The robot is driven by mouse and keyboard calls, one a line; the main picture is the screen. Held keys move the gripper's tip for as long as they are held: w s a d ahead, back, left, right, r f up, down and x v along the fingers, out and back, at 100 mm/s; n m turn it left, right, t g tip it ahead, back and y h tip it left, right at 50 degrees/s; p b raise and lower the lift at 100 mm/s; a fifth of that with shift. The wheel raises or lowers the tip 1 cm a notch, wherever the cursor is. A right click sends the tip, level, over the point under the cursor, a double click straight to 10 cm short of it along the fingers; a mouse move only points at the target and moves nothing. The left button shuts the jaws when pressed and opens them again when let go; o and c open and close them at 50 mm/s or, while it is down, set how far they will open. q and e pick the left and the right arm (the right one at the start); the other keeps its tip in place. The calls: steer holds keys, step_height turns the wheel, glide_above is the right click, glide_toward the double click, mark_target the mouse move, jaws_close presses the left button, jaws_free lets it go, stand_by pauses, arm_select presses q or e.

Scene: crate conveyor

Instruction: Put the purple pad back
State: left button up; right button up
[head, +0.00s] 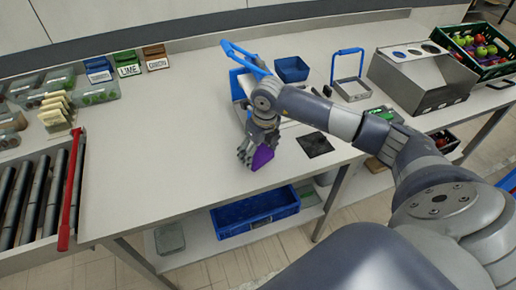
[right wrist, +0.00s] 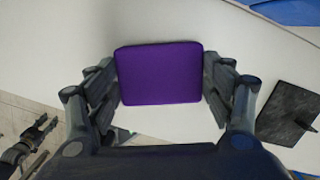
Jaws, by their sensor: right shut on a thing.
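The purple pad (head: 262,157) is a small flat rectangle with rounded corners. My right gripper (head: 252,152) is shut on it near the front edge of the white counter. In the right wrist view the purple pad (right wrist: 160,73) sits between the two fingers of the right gripper (right wrist: 162,85), face towards the camera. I cannot tell whether the pad touches the counter.
A dark square plate (head: 315,144) lies on the counter (head: 180,130) right of the gripper. A roller conveyor with a red bar (head: 70,190) is at left. A blue crate (head: 255,212) is below.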

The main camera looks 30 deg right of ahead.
mark_target(262, 157)
steer(key=shift+f, duration=0.15)
steer(key=o, duration=1)
steer(key=shift+r, duration=0.3)
steer(key=r+b, duration=0.1)
steer(key=r, duration=0.3)
steer(key=s+r+b, duration=0.1)
steer(key=r, duration=0.2)
steer(key=r+b, duration=0.1)
steer(key=r, duration=0.3)
steer(key=shift+s+d+r, duration=0.15)
steer(key=shift+s+r, duration=0.15)
steer(key=shift+s, duration=0.1)
